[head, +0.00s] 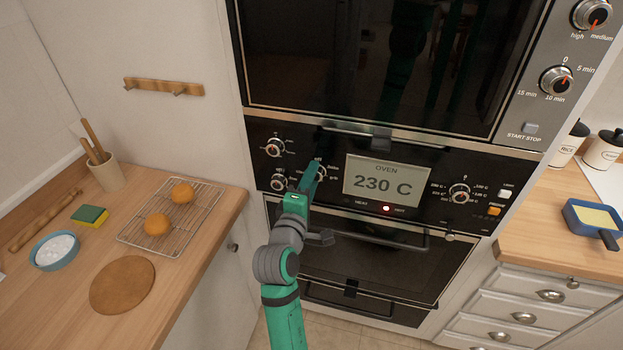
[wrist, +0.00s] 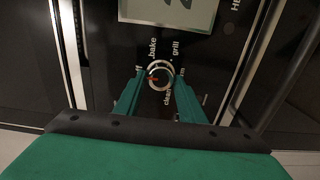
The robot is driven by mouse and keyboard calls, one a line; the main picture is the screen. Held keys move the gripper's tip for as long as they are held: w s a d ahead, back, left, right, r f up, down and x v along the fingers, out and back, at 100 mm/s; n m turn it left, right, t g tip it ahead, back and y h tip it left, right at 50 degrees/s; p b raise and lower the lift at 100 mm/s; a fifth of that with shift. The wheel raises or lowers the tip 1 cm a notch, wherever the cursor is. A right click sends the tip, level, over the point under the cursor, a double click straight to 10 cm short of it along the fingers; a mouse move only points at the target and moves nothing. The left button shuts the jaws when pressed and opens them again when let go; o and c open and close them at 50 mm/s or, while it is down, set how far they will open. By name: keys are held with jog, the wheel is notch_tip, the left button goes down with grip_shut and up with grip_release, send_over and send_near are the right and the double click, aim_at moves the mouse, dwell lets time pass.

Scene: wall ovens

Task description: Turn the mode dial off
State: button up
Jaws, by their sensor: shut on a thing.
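The mode dial (wrist: 160,67) is a round silver-rimmed knob with bake, grill and clean printed around it in the wrist view. Its red mark points left there, toward my left finger; a small label beside that fingertip is too small to read surely. My gripper (wrist: 160,76) is shut on the dial, one green finger on each side. In the head view my gripper (head: 314,180) is at the black oven panel (head: 336,207), just left of the display, and covers much of the dial (head: 323,175).
The display (head: 387,180) reads OVEN 230 C, with a lit red light (head: 386,208) under it. Two other knobs (head: 274,147) (head: 279,183) are close on the left, and another (head: 459,194) is right of the display. The oven door handle (head: 380,243) juts out below.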

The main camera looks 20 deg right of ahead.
jog(key=shift+f, duration=0.1)
dwell(0.4)
jog(key=o, duration=1)
jog(key=shift+s, duration=0.1)
jog(key=v, duration=1)
jog(key=shift+s+a, duration=0.25)
